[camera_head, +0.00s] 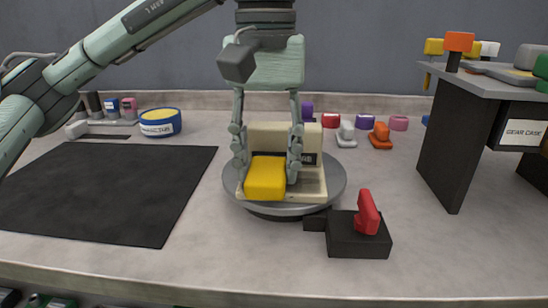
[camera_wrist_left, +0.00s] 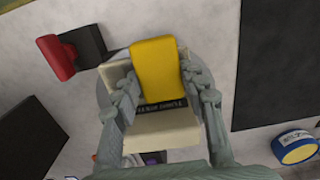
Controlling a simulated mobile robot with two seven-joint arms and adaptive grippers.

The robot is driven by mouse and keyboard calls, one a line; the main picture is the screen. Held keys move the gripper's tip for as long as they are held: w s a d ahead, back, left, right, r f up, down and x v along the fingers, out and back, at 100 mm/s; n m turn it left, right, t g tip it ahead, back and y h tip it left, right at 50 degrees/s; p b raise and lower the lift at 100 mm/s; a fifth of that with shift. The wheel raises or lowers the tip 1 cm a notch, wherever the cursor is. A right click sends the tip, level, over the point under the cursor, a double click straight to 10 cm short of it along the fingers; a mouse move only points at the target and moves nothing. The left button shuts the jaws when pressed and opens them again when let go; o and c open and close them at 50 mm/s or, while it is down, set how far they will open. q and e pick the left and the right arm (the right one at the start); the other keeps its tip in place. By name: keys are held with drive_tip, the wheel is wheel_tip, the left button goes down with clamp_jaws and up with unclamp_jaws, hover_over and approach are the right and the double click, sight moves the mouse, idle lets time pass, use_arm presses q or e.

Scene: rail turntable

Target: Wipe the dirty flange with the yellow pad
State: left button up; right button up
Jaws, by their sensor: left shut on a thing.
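The yellow pad (camera_head: 265,178) is held between the fingers of my left gripper (camera_head: 267,170), which is shut on it. It also shows in the left wrist view (camera_wrist_left: 157,68). The flange (camera_head: 312,181) is a cream L-shaped piece with an upright back and a dark label, standing on the round grey turntable (camera_head: 331,188). The pad is at the front of the flange, over its base; whether they touch I cannot tell. The pad and fingers hide part of the flange, and I see no clear dirt on it. My right gripper is not in view.
A black block with a red handle (camera_head: 368,212) stands at the turntable's front right. A black mat (camera_head: 105,190) lies left, with a blue and yellow tub (camera_head: 160,122) behind it. Several coloured knobs stand behind the turntable. A raised grey shelf (camera_head: 490,86) stands right.

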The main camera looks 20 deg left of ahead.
use_arm(q)
drive_tip(key=shift+s+a+f, duration=0.1)
drive_tip(key=shift+s+a, duration=0.05)
drive_tip(key=shift+a, duration=0.35)
drive_tip(key=shift+s+a, duration=0.15)
drive_tip(key=shift+a, duration=0.35)
drive_tip(key=shift+d, duration=0.2)
drive_tip(key=shift+w+d+f, duration=0.15)
drive_tip(key=shift+w+d, duration=0.1)
drive_tip(key=shift+d, duration=0.6)
drive_tip(key=shift+w+d, duration=0.15)
drive_tip(key=shift+d, duration=0.35)
drive_tip(key=shift+w+d, duration=0.15)
drive_tip(key=shift+d, duration=0.35)
drive_tip(key=shift+d+p, duration=0.1)
drive_tip(key=shift+p, duration=0.2)
